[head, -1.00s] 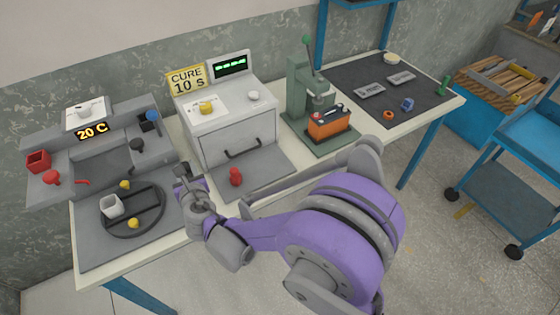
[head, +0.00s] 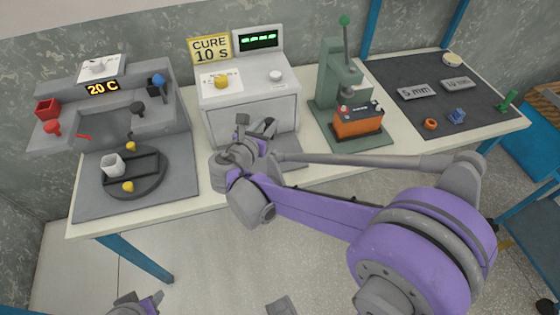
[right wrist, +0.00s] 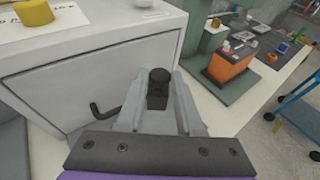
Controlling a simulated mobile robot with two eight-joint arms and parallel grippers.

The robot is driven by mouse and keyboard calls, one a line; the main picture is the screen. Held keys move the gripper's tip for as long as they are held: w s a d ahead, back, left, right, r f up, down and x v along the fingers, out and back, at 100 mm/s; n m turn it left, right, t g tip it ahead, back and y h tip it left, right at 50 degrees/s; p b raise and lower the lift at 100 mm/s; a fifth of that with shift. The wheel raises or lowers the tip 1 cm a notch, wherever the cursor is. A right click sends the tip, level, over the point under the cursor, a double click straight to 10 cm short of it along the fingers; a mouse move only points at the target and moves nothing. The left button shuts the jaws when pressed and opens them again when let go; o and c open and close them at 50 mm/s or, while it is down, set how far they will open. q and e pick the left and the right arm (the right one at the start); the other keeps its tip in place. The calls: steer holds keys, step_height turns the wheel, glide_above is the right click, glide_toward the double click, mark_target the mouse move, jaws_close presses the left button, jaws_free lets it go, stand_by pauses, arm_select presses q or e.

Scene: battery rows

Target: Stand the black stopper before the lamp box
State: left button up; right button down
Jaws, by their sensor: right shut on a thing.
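The lamp box (head: 249,119) is a white cabinet below a "CURE 10 s" sign, with a dark hooked handle on its front in the right wrist view (right wrist: 104,109). My right gripper (right wrist: 158,98) is shut on the black stopper (right wrist: 158,80), a dark round-topped piece between the fingertips. It holds the stopper in front of the lamp box's front face. In the head view the right gripper (head: 257,130) is before the box's lower front. Whether the stopper touches the mat cannot be told.
A grey mat (head: 288,152) lies before the lamp box, largely covered by my arm. A green press (head: 340,85) with an orange block (head: 358,121) stands to the right. A round dark tray (head: 150,190) with a white cup (head: 112,166) is at the left.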

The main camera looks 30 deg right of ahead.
steer(key=shift+m+g+h, duration=0.6)
steer(key=shift+m+g, duration=0.2)
steer(key=shift+m, duration=0.1)
steer(key=f, duration=0.3)
steer(key=s+f+b, duration=0.1)
steer(key=f, duration=0.1)
steer(key=s+d+f+b, duration=0.1)
steer(key=f, duration=0.2)
steer(key=shift+d+f, duration=0.1)
steer(key=shift+f, duration=0.25)
steer(key=c, duration=0.6)
jaws_free()
steer(key=shift+f, duration=0.1)
steer(key=shift+o, duration=0.2)
